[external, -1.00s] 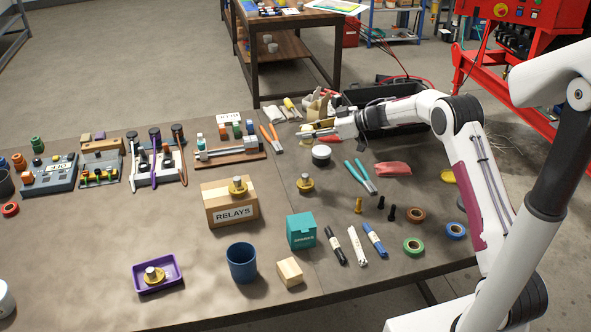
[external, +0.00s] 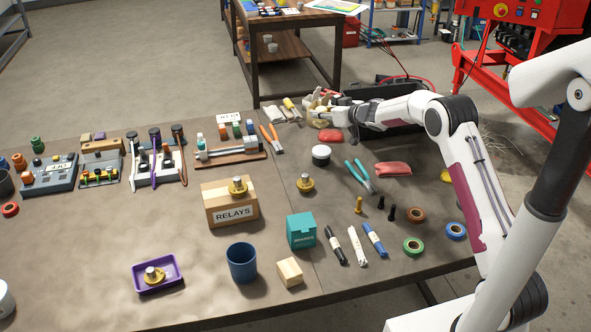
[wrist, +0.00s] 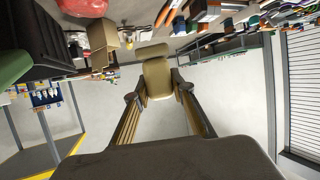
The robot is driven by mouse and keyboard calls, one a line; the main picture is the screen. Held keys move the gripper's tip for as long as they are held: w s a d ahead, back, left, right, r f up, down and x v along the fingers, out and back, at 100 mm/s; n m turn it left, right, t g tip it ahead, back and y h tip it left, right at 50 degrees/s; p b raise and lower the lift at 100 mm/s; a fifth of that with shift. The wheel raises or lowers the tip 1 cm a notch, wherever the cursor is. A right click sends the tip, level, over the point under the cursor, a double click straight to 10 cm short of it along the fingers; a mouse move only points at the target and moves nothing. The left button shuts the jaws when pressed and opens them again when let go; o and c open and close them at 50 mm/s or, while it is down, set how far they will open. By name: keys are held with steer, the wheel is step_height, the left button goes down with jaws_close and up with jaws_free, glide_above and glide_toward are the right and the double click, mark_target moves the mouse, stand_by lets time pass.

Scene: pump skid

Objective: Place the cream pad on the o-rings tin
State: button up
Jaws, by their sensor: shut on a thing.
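The cream pad (wrist: 157,74) is between the fingers of my gripper (wrist: 160,94) in the wrist view, its far end sticking out past the fingertips. In the external view my gripper (external: 325,112) is over the far right part of the bench, beside a tan object, and the pad cannot be clearly told apart there. A round dark tin with a white lid (external: 321,154) stands on the bench nearer the camera than my gripper. No label on it can be read, so I cannot confirm it is the o-rings tin. Its lid looks bare.
A red pad (external: 331,136) lies between the gripper and the round tin. Teal-handled pliers (external: 359,177) and another red pad (external: 393,169) lie right of the tin. A black open bin (external: 385,97) is behind my arm. Orange-handled pliers (external: 271,138) lie to the left.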

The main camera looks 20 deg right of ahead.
steer(key=shift+d+f, duration=0.3)
steer(key=shift+d, duration=0.1)
glide_above(322, 150)
steer(key=shift+a+f, duration=0.1)
steer(key=shift+f, duration=3)
steer(key=shift+f, duration=1.85)
steer(key=shift+f, duration=0.15)
steer(key=o, duration=1.1)
steer(key=shift+s, duration=0.1)
